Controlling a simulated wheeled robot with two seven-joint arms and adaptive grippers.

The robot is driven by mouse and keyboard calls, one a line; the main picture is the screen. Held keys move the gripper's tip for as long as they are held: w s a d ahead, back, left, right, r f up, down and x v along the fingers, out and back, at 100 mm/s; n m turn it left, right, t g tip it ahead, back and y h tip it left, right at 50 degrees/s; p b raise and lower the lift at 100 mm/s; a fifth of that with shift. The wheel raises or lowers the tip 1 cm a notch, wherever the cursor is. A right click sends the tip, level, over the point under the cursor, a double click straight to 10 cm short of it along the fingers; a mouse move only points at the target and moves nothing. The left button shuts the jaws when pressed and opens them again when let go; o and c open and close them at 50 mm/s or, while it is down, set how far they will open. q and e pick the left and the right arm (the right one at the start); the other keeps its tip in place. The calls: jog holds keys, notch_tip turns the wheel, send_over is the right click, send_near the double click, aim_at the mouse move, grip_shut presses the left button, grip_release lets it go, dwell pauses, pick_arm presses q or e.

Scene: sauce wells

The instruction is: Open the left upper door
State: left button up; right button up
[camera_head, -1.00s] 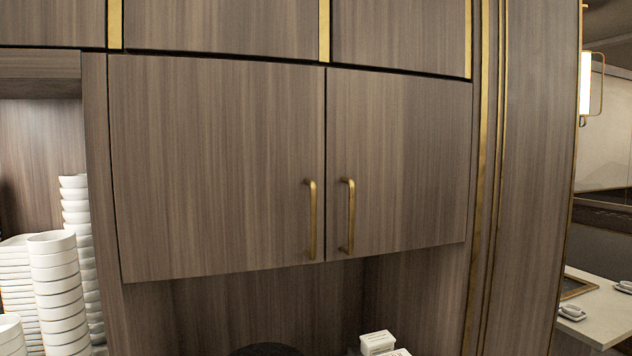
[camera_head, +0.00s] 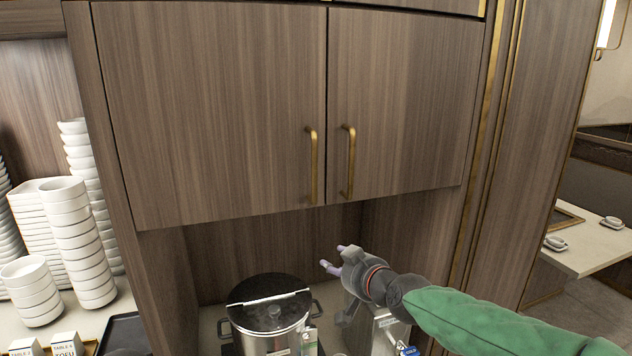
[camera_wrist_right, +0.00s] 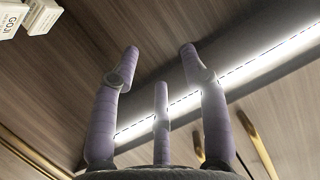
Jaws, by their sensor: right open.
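The left upper door (camera_head: 215,110) is a shut wood-grain panel in the head view. Its upright brass handle (camera_head: 312,165) sits near its lower right corner. The right door (camera_head: 405,100) beside it is also shut, with its own brass handle (camera_head: 348,162). My right gripper (camera_head: 334,257) is below the doors, apart from both handles, open and empty. In the right wrist view my purple fingers (camera_wrist_right: 160,62) are spread with nothing between them. Two brass handles show at the lower right there, partly cut off; I cannot tell which is which. My left gripper is not in view.
Below the cabinet stand a steel pot (camera_head: 270,322) with a dark lid and a metal container (camera_head: 385,328). Stacked white bowls (camera_head: 75,240) fill the left shelf. A lit strip (camera_wrist_right: 240,76) crosses the right wrist view. The space before the doors is clear.

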jog(key=s+r+n+t+y, duration=0.15)
jog(key=s+r, duration=0.25)
jog(key=r, duration=0.7)
jog(key=s+r+n+t+y, duration=0.15)
jog(key=s+r, duration=0.25)
jog(key=r, duration=0.7)
jog(key=m, duration=0.1)
send_over(316, 198)
jog(key=shift+w+f+p, duration=0.15)
jog(key=shift+w+p, duration=0.2)
jog(key=shift+w, duration=0.05)
grip_shut()
